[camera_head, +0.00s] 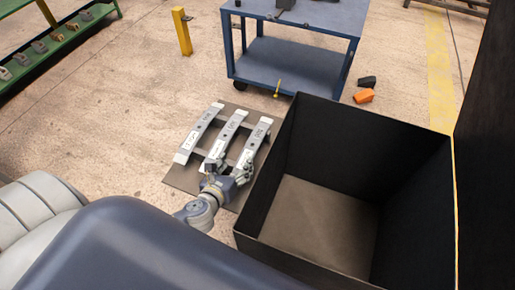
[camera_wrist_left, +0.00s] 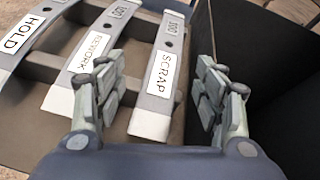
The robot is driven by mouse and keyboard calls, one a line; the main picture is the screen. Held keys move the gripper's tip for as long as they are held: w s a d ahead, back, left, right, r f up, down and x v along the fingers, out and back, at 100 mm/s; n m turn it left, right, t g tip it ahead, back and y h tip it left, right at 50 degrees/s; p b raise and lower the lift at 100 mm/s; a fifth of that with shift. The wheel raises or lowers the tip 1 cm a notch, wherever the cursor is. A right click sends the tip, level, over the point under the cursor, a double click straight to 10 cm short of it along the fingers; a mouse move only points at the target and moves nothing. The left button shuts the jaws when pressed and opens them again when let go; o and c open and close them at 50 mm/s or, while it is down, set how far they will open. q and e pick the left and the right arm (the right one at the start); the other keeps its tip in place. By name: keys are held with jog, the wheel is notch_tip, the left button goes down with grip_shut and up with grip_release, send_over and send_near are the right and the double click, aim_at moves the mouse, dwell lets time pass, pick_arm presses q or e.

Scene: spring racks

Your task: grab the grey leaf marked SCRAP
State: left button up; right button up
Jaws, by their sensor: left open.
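Three grey leaves lie side by side on a low rack in the head view. The leaf marked SCRAP (camera_wrist_left: 167,60) shows in the left wrist view between the open fingers of my left gripper (camera_wrist_left: 158,95); its near end is white. It is the right-hand leaf in the head view (camera_head: 252,145). The leaf marked REWORK (camera_wrist_left: 92,50) is in the middle, partly behind the left finger. The leaf marked HOLD (camera_wrist_left: 22,32) is at the left. My left gripper (camera_head: 222,168) is over the near ends of the leaves in the head view, empty. My right gripper is not seen.
A large black open bin (camera_head: 270,190) stands right beside the rack, close to my gripper's right finger. A blue cart (camera_head: 292,65) stands behind. An orange block (camera_head: 364,96) and a dark block lie on the floor. A yellow post (camera_head: 182,32) stands at the back left.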

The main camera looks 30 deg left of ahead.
aim_at(252, 146)
pick_arm(q)
jog(key=m, duration=0.1)
jog(key=d+m, duration=0.1)
jog(key=shift+w+m+h, duration=0.3)
jog(key=shift+w+m, duration=0.1)
jog(key=x, duration=1)
jog(key=shift+w+a+f, duration=0.15)
jog(key=shift+w, duration=0.15)
grip_shut()
jog(key=shift+r, duration=0.25)
